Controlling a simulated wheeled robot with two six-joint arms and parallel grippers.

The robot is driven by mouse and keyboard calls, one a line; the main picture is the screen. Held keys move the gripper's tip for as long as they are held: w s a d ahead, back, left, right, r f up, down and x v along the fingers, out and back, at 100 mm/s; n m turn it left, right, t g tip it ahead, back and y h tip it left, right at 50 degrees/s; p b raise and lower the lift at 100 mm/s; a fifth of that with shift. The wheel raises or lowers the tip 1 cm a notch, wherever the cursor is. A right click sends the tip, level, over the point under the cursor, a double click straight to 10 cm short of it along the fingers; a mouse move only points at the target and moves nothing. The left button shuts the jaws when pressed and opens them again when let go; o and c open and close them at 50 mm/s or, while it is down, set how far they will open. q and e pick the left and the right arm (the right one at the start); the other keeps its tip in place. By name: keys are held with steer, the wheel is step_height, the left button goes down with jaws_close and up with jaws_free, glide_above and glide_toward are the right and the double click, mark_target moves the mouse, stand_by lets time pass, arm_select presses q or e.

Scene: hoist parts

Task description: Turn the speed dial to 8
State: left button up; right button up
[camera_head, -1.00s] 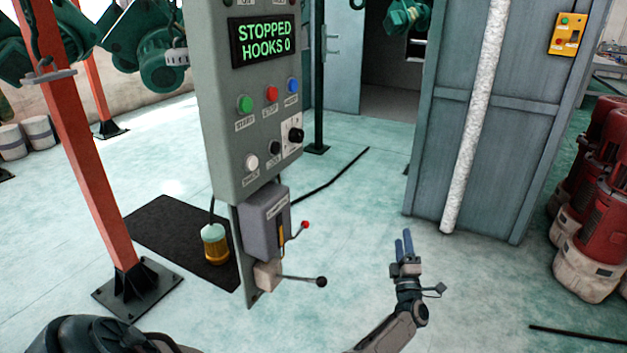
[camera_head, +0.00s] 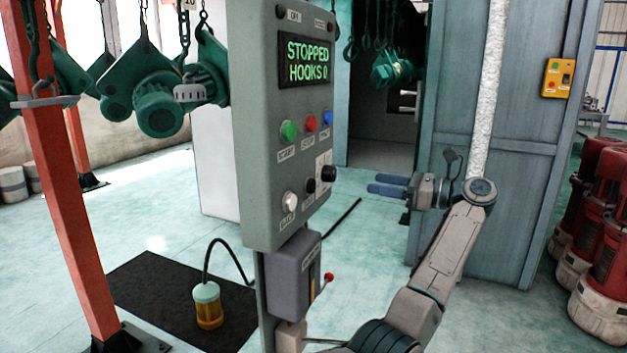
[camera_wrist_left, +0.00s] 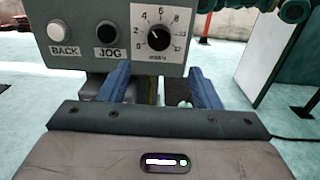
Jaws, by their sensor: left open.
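The speed dial (camera_head: 328,173) is a round black knob on a white scale plate at the lower right of the grey control panel (camera_head: 258,130). In the left wrist view the dial (camera_wrist_left: 158,38) has its white pointer line toward the upper left, near 4. The number 8 is at the scale's upper right. My left gripper (camera_head: 376,184) is open and empty, to the right of the panel with its blue fingers pointing left. In the left wrist view the fingertips (camera_wrist_left: 158,70) are apart, below and either side of the dial. My right gripper is not in view.
A black JOG button (camera_wrist_left: 111,34) and white BACK button (camera_wrist_left: 62,33) sit left of the dial. The panel screen (camera_head: 307,61) reads STOPPED, HOOKS 0. Below is a grey box (camera_head: 292,273) with a red-knobbed lever (camera_head: 328,277). An orange post (camera_head: 65,170) stands left.

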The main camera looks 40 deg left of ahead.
mark_target(334, 175)
arm_select(q)
steer(key=p+x, duration=0.2)
steer(key=x, duration=0.7)
steer(key=shift+s+r, duration=0.1)
steer(key=shift+r, duration=0.1)
steer(key=shift+s+a+f, duration=0.1)
steer(key=shift+s+a, duration=0.05)
steer(key=shift+a, duration=0.55)
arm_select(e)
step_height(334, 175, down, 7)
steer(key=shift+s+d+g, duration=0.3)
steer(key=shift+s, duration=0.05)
arm_select(q)
steer(key=c, duration=1)
